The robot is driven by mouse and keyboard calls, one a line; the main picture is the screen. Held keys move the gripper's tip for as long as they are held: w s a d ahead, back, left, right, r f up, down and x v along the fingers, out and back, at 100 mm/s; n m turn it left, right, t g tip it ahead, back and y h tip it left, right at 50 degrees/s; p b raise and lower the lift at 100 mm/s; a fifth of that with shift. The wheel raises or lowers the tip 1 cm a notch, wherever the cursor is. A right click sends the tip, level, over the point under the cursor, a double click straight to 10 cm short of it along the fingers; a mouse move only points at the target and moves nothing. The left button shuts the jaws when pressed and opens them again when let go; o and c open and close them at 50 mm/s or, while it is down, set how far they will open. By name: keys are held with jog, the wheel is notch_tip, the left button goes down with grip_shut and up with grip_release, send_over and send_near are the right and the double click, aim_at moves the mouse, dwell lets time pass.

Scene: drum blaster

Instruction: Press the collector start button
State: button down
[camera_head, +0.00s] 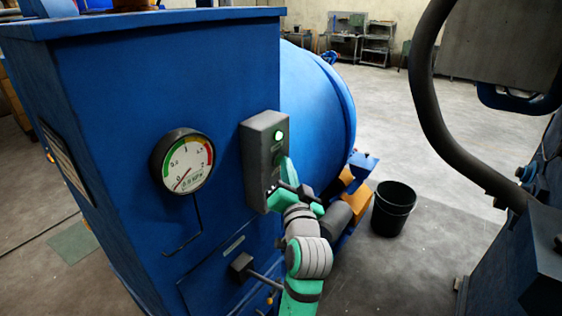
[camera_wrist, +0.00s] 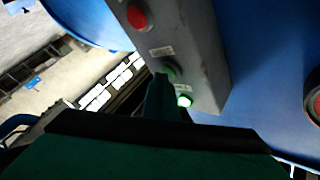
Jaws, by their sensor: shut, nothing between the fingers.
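The grey control box (camera_head: 250,160) is mounted on the side of the blue cabinet; it also shows in the wrist view (camera_wrist: 205,60). A pale green lamp (camera_head: 279,135) glows near its top and also shows in the wrist view (camera_wrist: 184,101). In the wrist view a red button (camera_wrist: 138,17) and a green button (camera_wrist: 170,68) sit in line with the lamp on the box face. My green gripper (camera_head: 286,168) is shut and empty, its tip right at the green button (camera_wrist: 163,78), partly covering it. I cannot tell whether the tip touches the button.
A round gauge (camera_head: 182,160) is on the cabinet left of the box, its needle low. A lever handle (camera_head: 243,265) projects below. A black bucket (camera_head: 393,208) stands on the floor to the right. Dark hose (camera_head: 425,100) and machinery rise at far right. Open floor lies between.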

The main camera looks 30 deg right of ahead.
jog(key=shift+s+d, duration=0.3)
jog(key=shift+s, duration=0.5)
jog(key=shift+s+d, duration=0.35)
jog(key=shift+s, duration=0.4)
jog(key=shift+s+d, duration=0.3)
jog(key=shift+s, duration=0.5)
jog(key=shift+s+d, duration=0.35)
jog(key=shift+s, duration=0.4)
